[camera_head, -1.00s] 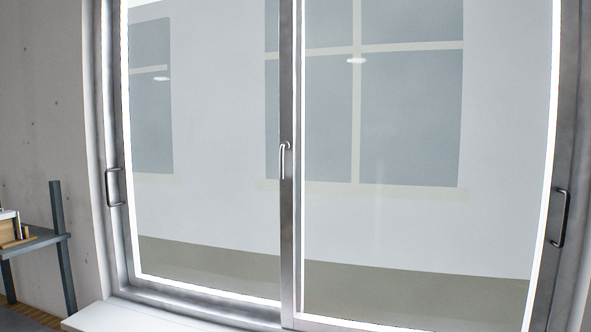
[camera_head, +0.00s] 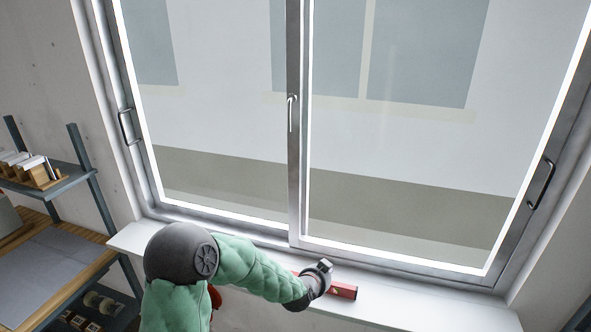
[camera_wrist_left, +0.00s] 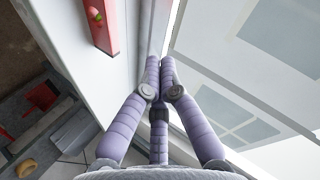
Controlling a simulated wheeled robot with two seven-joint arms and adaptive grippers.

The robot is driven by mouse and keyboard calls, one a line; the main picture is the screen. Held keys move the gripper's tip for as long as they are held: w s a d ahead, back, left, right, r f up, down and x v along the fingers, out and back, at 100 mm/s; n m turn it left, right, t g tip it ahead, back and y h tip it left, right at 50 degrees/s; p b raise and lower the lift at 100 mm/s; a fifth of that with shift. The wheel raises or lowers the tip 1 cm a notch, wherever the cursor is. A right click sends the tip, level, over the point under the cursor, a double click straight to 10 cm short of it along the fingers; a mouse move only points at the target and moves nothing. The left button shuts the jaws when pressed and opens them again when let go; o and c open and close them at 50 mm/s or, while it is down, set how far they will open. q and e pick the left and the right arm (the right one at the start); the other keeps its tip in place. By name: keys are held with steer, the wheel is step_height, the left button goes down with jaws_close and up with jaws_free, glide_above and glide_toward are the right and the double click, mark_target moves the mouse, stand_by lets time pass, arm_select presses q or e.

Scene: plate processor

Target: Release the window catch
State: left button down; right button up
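The window catch (camera_head: 291,113) is a slim silver handle upright on the middle frame post between the two panes. My left arm reaches across the bottom of the head view, and its gripper (camera_head: 322,268) is low over the white sill (camera_head: 400,303), well below the catch. In the left wrist view its purple fingers (camera_wrist_left: 160,60) point along the window frame, tips close together, with nothing seen between them. The third finger is partly hidden, so the opening is unclear. The catch is not identifiable in that view. My right gripper is not in view.
A red spirit level (camera_head: 343,290) lies on the sill beside my left gripper; it also shows in the wrist view (camera_wrist_left: 97,22). Bracket handles (camera_head: 126,126) and (camera_head: 541,182) are on the outer frames. A shelf and workbench (camera_head: 72,280) stand at left.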

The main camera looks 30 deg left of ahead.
arm_select(q)
steer(key=a+r+m+t+y+p, duration=0.1)
steer(key=a+r+m+t+p, duration=0.1)
steer(key=r, duration=1.1)
steer(key=w+a+r+m+t+y+p, duration=0.1)
steer(key=a+r+p, duration=0.4)
steer(key=r, duration=0.9)
steer(key=a+r+m+t+y+p, duration=0.2)
steer(key=a+r+p, duration=0.1)
steer(key=r, duration=1)
steer(key=shift+w+a+r+m+t+y+p, duration=0.2)
steer(key=shift+a+r+m+t+y+p, duration=0.15)
steer(key=shift+p, duration=0.15)
steer(key=w+a+p, duration=0.1)
steer(key=w+a, duration=0.1)
steer(key=w, duration=0.1)
steer(key=w+a+p, duration=0.1)
steer(key=w+a, duration=0.1)
steer(key=w, duration=0.1)
steer(key=w+a+p, duration=0.1)
steer(key=w+a, duration=0.1)
steer(key=w, duration=0.1)
steer(key=shift+w+a+p, duration=0.25)
steer(key=shift+a+p, duration=0.15)
steer(key=shift+f, duration=0.1)
steer(key=shift+a, duration=0.1)
